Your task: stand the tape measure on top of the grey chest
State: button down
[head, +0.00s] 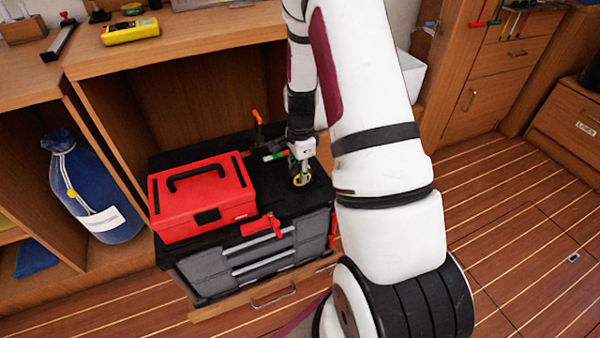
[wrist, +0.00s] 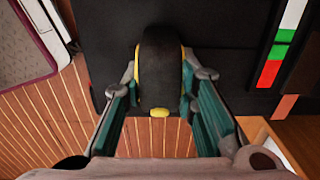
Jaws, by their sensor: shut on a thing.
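The tape measure (wrist: 161,75) is black with yellow edges. In the wrist view it sits between the two fingers of my gripper (wrist: 160,100), which is shut on it. In the head view the yellow of the tape measure (head: 301,180) shows below my gripper (head: 301,168), over the right part of the black top of the grey chest (head: 245,252). I cannot tell whether the tape measure touches the top. The chest has grey drawers at its front.
A red toolbox (head: 201,197) covers the left of the chest top. A red clamp-like tool (head: 262,227) lies at its front edge. A marker striped white, green and red (wrist: 281,45) lies close by the gripper. An orange-handled tool (head: 257,118) is behind. A blue bag (head: 92,190) stands left.

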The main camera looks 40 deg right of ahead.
jog(key=shift+r, duration=0.1)
jog(key=shift+f, duration=0.3)
jog(key=c, duration=1.3)
grip_release()
